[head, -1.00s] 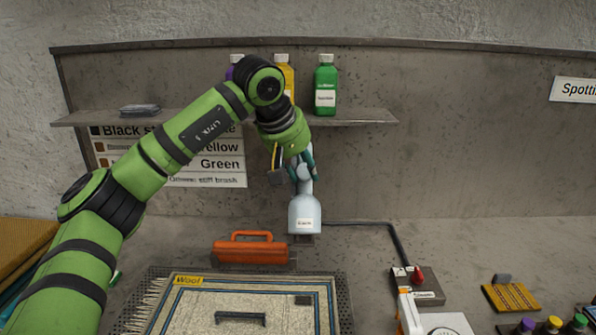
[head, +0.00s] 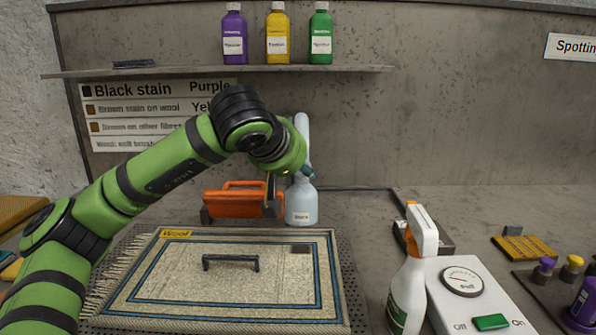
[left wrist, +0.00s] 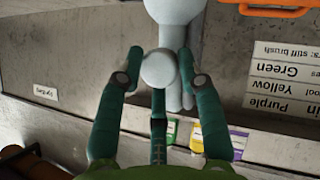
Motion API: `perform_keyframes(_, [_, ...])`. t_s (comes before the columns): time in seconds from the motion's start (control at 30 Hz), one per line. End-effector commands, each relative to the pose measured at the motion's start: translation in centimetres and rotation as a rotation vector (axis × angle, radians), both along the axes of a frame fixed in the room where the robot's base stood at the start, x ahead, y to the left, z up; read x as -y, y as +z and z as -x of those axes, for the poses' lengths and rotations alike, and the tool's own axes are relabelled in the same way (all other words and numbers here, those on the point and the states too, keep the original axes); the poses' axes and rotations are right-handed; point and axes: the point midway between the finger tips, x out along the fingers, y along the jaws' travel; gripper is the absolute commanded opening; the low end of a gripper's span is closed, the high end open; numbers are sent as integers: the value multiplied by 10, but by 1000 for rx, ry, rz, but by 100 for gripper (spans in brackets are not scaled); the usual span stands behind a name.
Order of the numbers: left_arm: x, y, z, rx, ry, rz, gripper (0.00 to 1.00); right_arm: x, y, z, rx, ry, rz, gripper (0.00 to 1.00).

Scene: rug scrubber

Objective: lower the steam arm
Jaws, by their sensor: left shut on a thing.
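The pale blue-white steam arm (head: 301,203), a labelled bottle-shaped body, stands upright just behind the rug's back edge. A pale upright post (head: 302,130) shows above it. My left gripper (head: 300,168) is at the top of the body, partly hidden by its own wrist. In the left wrist view its green fingers (left wrist: 160,75) are closed around a round pale knob (left wrist: 159,68), with the steam arm's body (left wrist: 175,10) beyond. Whether the body touches the surface below is unclear. My right gripper is not in view.
A wool-labelled rug (head: 200,309) with a dark handle (head: 231,261) lies in front. An orange-handled tool (head: 232,204) sits close left of the steam arm. A spray bottle (head: 410,285) and gauge panel (head: 461,281) stand right. Bottles (head: 277,35) line the shelf above.

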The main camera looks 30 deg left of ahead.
Motion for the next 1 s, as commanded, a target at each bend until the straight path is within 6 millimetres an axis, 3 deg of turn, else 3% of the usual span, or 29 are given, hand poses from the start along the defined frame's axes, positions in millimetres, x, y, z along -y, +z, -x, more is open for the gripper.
perform_keyframes(0.03, [0,-14,1,24,-1,-8,0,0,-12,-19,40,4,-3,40])
perform_keyframes(0.23, [2,-37,4,94,-1,-43,0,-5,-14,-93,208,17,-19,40])
perform_keyframes(0.6, [3,-68,7,99,1,-46,0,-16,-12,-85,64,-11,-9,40])
perform_keyframes(1.0, [4,-80,7,91,0,-48,0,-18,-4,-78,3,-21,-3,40])
